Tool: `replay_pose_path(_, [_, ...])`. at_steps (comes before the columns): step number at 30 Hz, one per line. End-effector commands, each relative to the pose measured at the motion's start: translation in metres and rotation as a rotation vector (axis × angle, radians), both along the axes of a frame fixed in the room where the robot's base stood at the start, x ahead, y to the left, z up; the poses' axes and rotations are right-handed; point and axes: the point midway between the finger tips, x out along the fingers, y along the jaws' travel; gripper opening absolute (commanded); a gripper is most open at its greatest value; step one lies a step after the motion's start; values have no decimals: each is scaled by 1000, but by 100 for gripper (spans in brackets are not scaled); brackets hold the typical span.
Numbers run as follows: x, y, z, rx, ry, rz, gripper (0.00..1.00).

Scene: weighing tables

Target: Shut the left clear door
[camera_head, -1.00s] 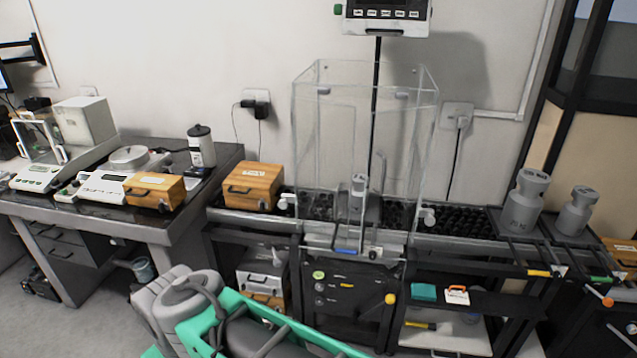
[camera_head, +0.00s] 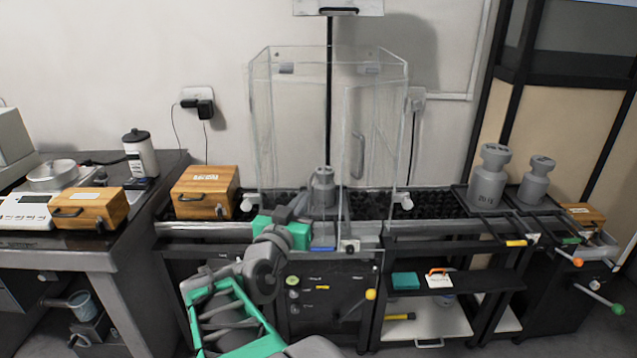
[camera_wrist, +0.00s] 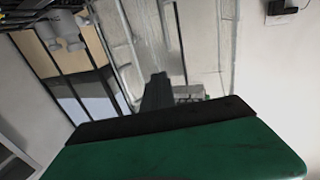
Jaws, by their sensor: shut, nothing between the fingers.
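The clear case (camera_head: 378,120) stands upright on the middle bench, with a grey weight (camera_head: 323,188) inside. Its front left half looks open. A clear pane (camera_head: 262,130) stands at its left edge; I cannot tell whether this is the left clear door or the side wall. A pane with a handle (camera_head: 357,155) shows on the right half. My gripper (camera_head: 303,200) is at the case's lower front left, near the weight in the picture; whether it touches a pane is unclear. In the wrist view my gripper (camera_wrist: 159,85) is shut and empty, with clear panes beyond it.
A wooden box (camera_head: 205,192) sits on the bench just left of the case, and a white knob (camera_head: 248,203) is between them. Two large grey weights (camera_head: 488,178) stand on the right. A display (camera_head: 338,6) hangs above on a black pole.

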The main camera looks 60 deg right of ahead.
Motion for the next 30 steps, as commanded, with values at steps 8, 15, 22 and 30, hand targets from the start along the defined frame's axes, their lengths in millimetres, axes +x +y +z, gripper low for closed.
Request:
replay_pose_path(8, [6,-52,3,4,3,-6,0])
replay_pose_path(15, [14,-103,2,5,3,-4,0])
replay_pose_path(22, [20,-130,2,4,2,-1,0])
replay_pose_path(30, [21,-133,1,4,2,1,0])
